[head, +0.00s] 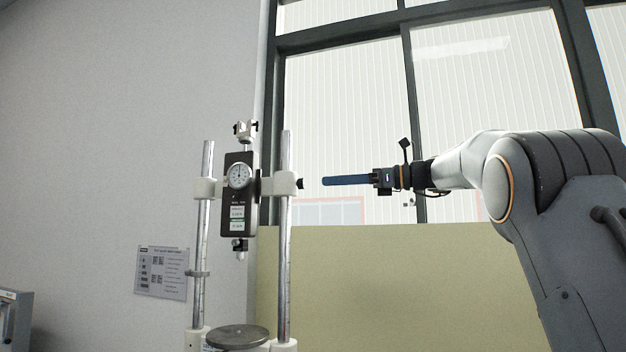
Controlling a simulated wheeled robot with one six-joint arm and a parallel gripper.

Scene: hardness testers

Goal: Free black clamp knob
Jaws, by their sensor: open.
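The black clamp knob (300,184) is small and sits on the right side of the tester's white crosshead (281,184), beside the right steel column. My gripper (325,181) comes in from the right at about the knob's height. Its long blue fingers point left and are seen edge-on, so the gap between them is hidden. The fingertips appear a short way right of the knob, with a visible space between them in the picture. The gripper is open and holds nothing that I can see. Depth between fingertips and knob is hard to judge.
The tester has two steel columns (205,240), a black gauge body (239,208) with a round dial, and a round plate (237,336) below. A printed sign (162,273) is on the wall behind. The space around the fingers looks clear.

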